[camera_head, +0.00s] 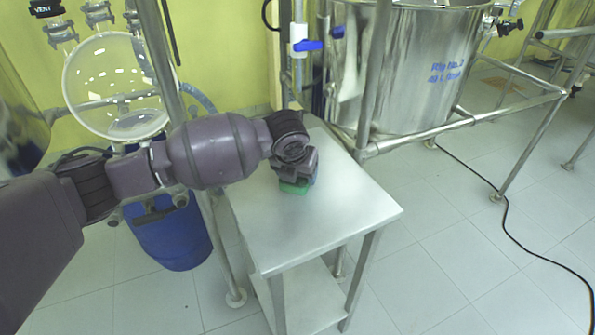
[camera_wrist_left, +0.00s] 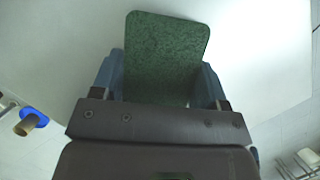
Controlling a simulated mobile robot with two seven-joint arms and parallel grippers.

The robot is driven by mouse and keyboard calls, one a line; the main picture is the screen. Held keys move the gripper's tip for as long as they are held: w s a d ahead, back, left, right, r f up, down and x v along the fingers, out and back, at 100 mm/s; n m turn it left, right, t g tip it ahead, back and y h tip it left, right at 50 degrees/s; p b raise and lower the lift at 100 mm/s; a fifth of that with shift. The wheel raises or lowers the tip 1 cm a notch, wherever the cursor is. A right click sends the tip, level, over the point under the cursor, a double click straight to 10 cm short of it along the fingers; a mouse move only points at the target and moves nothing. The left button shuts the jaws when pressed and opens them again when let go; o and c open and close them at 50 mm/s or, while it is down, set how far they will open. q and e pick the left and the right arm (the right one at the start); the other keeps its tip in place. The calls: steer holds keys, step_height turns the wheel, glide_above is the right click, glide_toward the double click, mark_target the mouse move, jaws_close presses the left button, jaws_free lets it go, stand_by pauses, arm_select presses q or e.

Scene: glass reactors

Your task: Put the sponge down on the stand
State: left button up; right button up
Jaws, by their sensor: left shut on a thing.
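The sponge is green; in the head view (camera_head: 293,188) only a small part of it shows below my left gripper (camera_head: 300,176). In the left wrist view the sponge (camera_wrist_left: 165,50) is a dark green block between the two blue-grey fingers. My left gripper is shut on it. The stand (camera_head: 340,210) is a metal table with a flat pale top and a lower shelf. The sponge is over the back part of the top; I cannot tell whether it touches the surface. My right gripper is not in view.
A large steel vessel (camera_head: 415,70) in a tubular frame stands behind and right of the stand. A blue drum (camera_head: 175,240) and a round glass vessel (camera_head: 115,85) are at the left. A black cable (camera_head: 508,225) lies on the floor at right. The front of the stand's top is clear.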

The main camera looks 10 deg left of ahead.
arm_select(q)
steer(key=o, duration=0.9)
steer(key=shift+f, duration=0.1)
steer(key=shift+r, duration=0.3)
steer(key=p+v, duration=0.3)
steer(key=v, duration=0.8)
steer(key=shift+s+r+p, duration=0.15)
steer(key=shift+r+p, duration=0.15)
steer(key=shift+r, duration=0.05)
